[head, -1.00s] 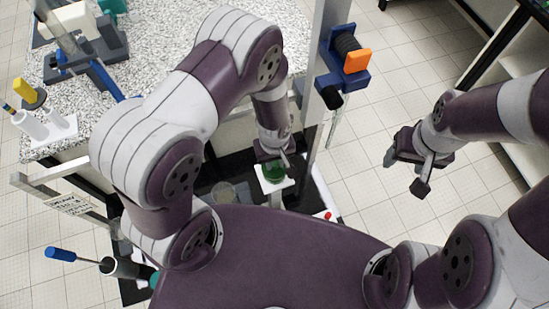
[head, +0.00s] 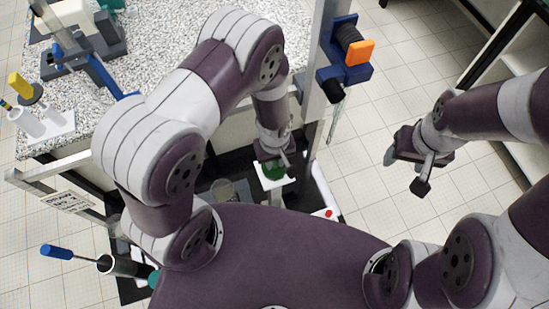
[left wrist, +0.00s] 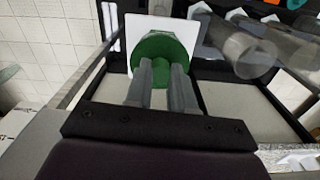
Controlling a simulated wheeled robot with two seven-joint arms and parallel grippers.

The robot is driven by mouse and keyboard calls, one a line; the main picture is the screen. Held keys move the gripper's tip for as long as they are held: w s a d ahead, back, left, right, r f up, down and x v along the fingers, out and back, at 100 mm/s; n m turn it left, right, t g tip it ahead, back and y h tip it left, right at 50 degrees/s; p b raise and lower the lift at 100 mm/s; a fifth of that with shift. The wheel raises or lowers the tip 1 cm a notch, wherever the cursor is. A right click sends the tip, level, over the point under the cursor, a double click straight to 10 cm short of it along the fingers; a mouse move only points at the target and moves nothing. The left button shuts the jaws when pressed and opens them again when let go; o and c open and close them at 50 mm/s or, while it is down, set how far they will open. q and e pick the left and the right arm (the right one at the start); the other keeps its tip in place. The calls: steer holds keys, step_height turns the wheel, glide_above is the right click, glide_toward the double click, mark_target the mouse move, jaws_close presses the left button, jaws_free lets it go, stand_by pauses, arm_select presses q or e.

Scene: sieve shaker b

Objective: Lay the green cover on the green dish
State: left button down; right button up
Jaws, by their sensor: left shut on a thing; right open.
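My left gripper (head: 275,160) reaches down over a white square (head: 270,181) beside the black frame. In the left wrist view its two fingers (left wrist: 160,75) are closed on a darker green part in the middle of a round green cover (left wrist: 158,45). The cover lies over the white square (left wrist: 190,30), as seen from above. I cannot make out the green dish apart from the cover, nor whether the two touch. My right gripper (head: 406,172) is open and empty above the tiled floor.
Clear cylinders (left wrist: 235,50) lie right of the white square in the left wrist view. A metal post with a blue and orange clamp (head: 350,60) stands right of my left arm. A speckled bench (head: 160,45) with lab gear is at the back left.

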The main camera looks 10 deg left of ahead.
arm_select(q)
steer(key=shift+f, duration=0.3)
steer(key=c, duration=0.9)
jaws_free()
